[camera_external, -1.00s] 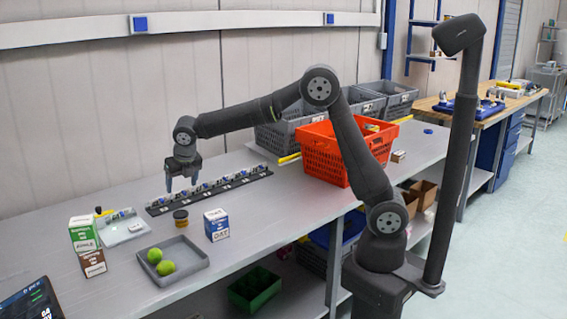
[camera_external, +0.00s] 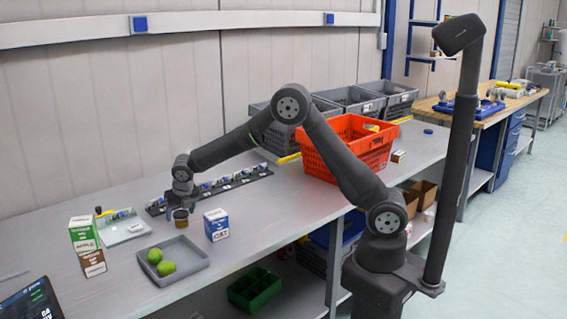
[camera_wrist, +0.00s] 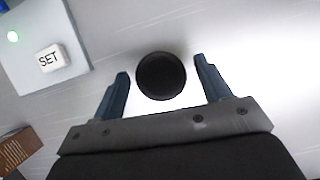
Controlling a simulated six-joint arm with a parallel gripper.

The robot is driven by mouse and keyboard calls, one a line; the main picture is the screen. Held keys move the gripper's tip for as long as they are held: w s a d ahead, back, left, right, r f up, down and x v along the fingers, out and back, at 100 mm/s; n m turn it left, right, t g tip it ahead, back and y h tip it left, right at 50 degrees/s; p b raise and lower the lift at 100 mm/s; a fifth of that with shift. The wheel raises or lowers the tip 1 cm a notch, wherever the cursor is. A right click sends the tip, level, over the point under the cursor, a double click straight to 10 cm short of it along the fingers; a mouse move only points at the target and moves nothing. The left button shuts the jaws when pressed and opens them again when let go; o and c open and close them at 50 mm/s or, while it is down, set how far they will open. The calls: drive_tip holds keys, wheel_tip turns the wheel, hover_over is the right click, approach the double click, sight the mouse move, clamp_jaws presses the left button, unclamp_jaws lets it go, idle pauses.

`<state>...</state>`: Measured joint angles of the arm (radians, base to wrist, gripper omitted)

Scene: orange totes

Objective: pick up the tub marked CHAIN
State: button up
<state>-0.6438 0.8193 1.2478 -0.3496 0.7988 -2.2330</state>
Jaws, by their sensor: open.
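A small round tub (camera_external: 181,220) with a dark lid and a yellowish-brown body stands upright on the grey bench. No CHAIN mark can be read on it in these frames. In the wrist view its black lid (camera_wrist: 161,76) shows from above, between my two fingers. My gripper (camera_external: 182,207) points down right over the tub and hides part of its top. In the wrist view my gripper (camera_wrist: 162,68) is open, with a finger on each side of the lid and a gap on both sides.
A blue-and-white box (camera_external: 216,226) stands close right of the tub. A grey tray (camera_external: 199,259) with two green fruits lies in front. A pale device with a SET button (camera_wrist: 53,58), a green box (camera_external: 84,233) and a brown box (camera_external: 93,263) stand left. A black strip (camera_external: 240,178) runs behind.

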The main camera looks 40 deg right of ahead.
drive_tip(key=shift+w+f, duration=0.25)
drive_tip(key=shift+f, duration=0.3)
drive_tip(key=c, duration=1)
drive_tip(key=shift+o, duration=0.2)
drive_tip(key=shift+r, duration=0.15)
